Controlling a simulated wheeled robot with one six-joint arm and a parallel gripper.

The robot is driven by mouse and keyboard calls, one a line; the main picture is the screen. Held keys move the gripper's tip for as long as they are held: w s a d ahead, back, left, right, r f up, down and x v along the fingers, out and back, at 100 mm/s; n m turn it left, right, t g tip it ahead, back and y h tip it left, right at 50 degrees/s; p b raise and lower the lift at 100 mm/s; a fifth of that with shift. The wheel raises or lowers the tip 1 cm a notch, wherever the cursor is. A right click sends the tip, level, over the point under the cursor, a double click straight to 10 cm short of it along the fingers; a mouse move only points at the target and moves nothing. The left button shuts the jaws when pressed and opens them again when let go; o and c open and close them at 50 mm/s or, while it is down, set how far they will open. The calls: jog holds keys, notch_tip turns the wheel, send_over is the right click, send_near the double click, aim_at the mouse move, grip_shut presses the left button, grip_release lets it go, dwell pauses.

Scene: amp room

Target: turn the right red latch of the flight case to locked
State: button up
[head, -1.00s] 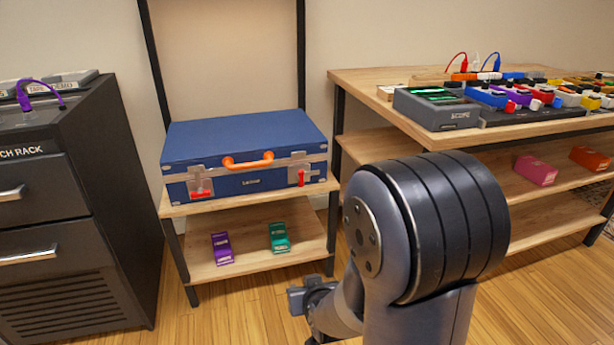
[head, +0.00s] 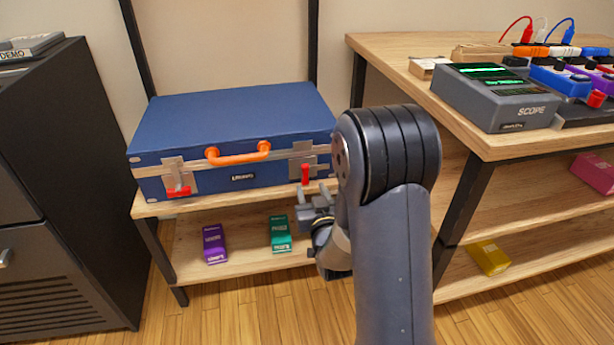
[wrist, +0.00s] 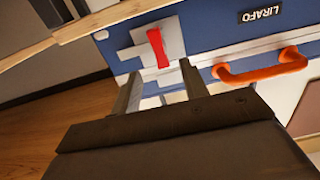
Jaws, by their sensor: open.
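The blue flight case (head: 240,110) lies closed on the upper shelf. Its right red latch (head: 305,174) hangs upright on a metal plate at the front right. The same latch shows in the wrist view (wrist: 157,48), where the picture is turned over. The left red latch (head: 179,191) lies level across its own plate. My gripper (head: 312,196) is open just in front of and below the right latch. In the wrist view its two fingertips (wrist: 160,72) stand to either side of the latch's end, with nothing held; I cannot tell whether they touch it.
The case's orange handle (head: 238,154) sits between the latches. A purple box (head: 214,244) and a green box (head: 281,234) stand on the lower shelf. A wooden bench (head: 480,135) with a grey scope (head: 497,96) is at right, a dark cabinet (head: 70,200) at left.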

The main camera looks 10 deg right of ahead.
aim_at(306, 175)
jog(key=w+b, duration=0.1)
jog(key=w, duration=0.6)
jog(key=shift+s, duration=0.1)
grip_shut()
dwell(0.3)
